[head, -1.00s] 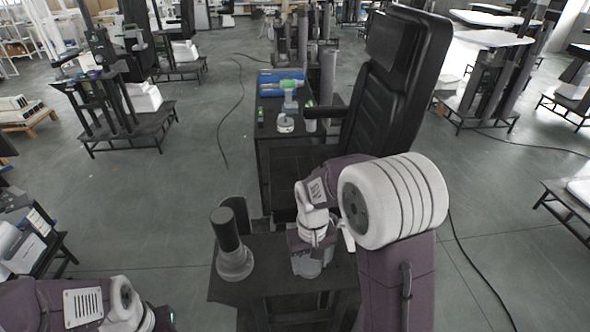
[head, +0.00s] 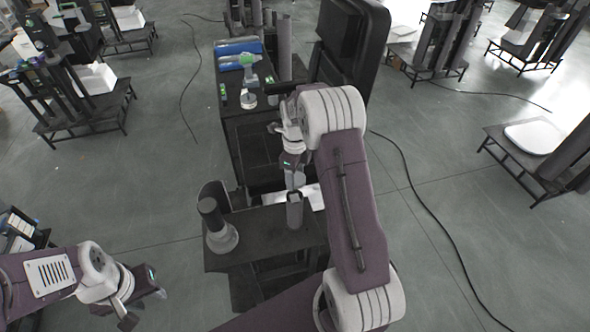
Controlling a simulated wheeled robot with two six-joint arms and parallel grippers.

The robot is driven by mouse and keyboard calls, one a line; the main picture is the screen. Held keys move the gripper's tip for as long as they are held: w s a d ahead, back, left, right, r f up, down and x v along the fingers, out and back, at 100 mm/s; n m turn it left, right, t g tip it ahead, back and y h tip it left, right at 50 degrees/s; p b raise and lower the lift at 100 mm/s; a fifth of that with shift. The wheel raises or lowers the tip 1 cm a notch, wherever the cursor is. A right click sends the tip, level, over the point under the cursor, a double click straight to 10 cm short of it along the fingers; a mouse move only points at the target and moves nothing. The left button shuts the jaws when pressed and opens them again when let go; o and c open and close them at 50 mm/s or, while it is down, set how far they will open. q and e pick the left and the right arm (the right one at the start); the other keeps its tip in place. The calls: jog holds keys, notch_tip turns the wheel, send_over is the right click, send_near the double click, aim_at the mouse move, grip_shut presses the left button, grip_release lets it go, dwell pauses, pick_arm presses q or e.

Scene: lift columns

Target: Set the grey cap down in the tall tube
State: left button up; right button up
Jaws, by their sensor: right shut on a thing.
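My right gripper (head: 294,184) is shut at the top of a grey cylindrical piece (head: 295,214) with a darker upper end, which I take to be the grey cap. It is upright over the right part of a small black table (head: 265,256); I cannot tell whether it touches the table or something under it. A dark upright cylinder on a round grey flanged base (head: 222,239) stands at the table's left. Behind it is a wider dark tube (head: 214,190), partly hidden. I cannot tell which is the tall tube. My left gripper (head: 146,308) is open and empty at lower left.
A black bench behind holds a blue case (head: 238,46), a green and grey power tool (head: 250,72) and small items. A large black seat-like panel (head: 350,40) rises at its right. A white sheet (head: 314,196) lies behind the held piece. Cables cross the open floor.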

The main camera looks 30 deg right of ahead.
jog(key=shift+w+f+b, duration=0.15)
jog(key=shift+f+b, duration=0.15)
jog(key=shift+f, duration=0.2)
notch_tip(320, 180, down, 4)
jog(key=b, duration=0.3)
jog(key=shift+f+b, duration=0.15)
jog(key=shift+b, duration=0.2)
jog(key=shift+f, duration=0.45)
jog(key=shift+w, duration=0.1)
jog(key=shift+f, duration=0.65)
dwell(1.3)
